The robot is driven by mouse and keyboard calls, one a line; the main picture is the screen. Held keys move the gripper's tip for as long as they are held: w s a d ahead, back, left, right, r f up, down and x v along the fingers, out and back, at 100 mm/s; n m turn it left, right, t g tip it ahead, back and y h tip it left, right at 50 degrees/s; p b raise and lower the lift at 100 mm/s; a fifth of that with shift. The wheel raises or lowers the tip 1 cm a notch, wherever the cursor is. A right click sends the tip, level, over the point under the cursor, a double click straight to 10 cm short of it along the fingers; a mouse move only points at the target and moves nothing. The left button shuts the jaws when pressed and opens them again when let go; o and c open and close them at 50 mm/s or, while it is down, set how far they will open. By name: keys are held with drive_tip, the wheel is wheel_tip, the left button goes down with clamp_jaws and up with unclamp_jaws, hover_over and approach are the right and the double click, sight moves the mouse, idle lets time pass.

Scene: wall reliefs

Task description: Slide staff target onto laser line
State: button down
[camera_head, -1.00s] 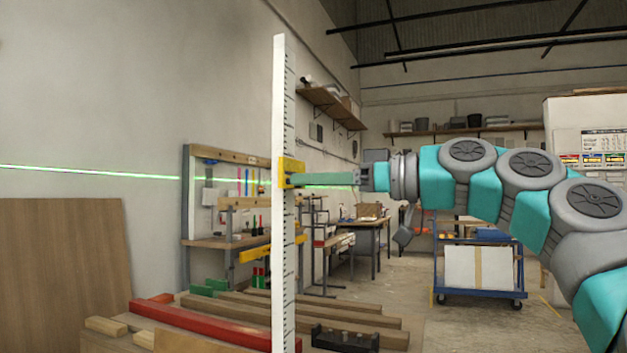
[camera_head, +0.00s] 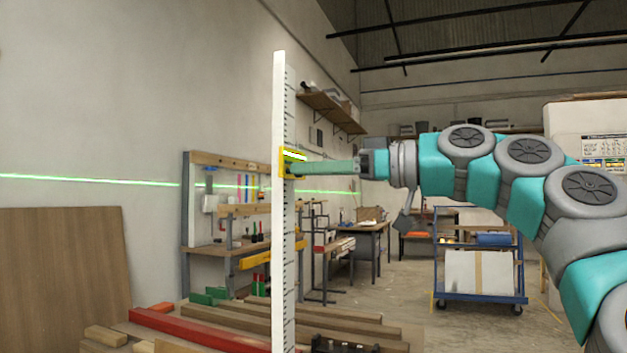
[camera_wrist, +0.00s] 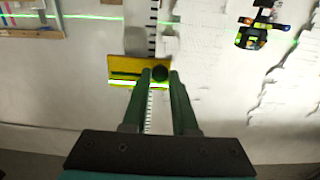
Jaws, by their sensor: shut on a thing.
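The white graduated staff (camera_head: 279,110) stands upright in the middle of the head view. The yellow target (camera_head: 283,170) sits on the staff, with a bright strip along its upper part. The green laser line (camera_head: 90,180) runs across the wall and passes a little below the target in the head view. My gripper (camera_head: 299,168) reaches in from the right and is shut on the target. In the wrist view, the fingers close on a dark knob (camera_wrist: 160,73) on the target (camera_wrist: 118,68). There the laser line (camera_wrist: 90,17) appears above the target, apart from it.
A wooden panel (camera_head: 60,280) leans on the left wall. Timber and a red beam (camera_head: 190,328) lie low around the staff's foot. A tool bench (camera_head: 225,245) stands behind. A black and yellow device (camera_wrist: 262,28) shows at the wrist view's upper right.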

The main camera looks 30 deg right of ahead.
drive_tip(key=shift+r, duration=0.75)
drive_tip(key=c, duration=0.7)
unclamp_jaws()
drive_tip(key=shift+f, duration=0.1)
drive_tip(key=v, duration=0.7)
drive_tip(key=shift+s+d, duration=0.25)
drive_tip(key=shift+s, duration=0.1)
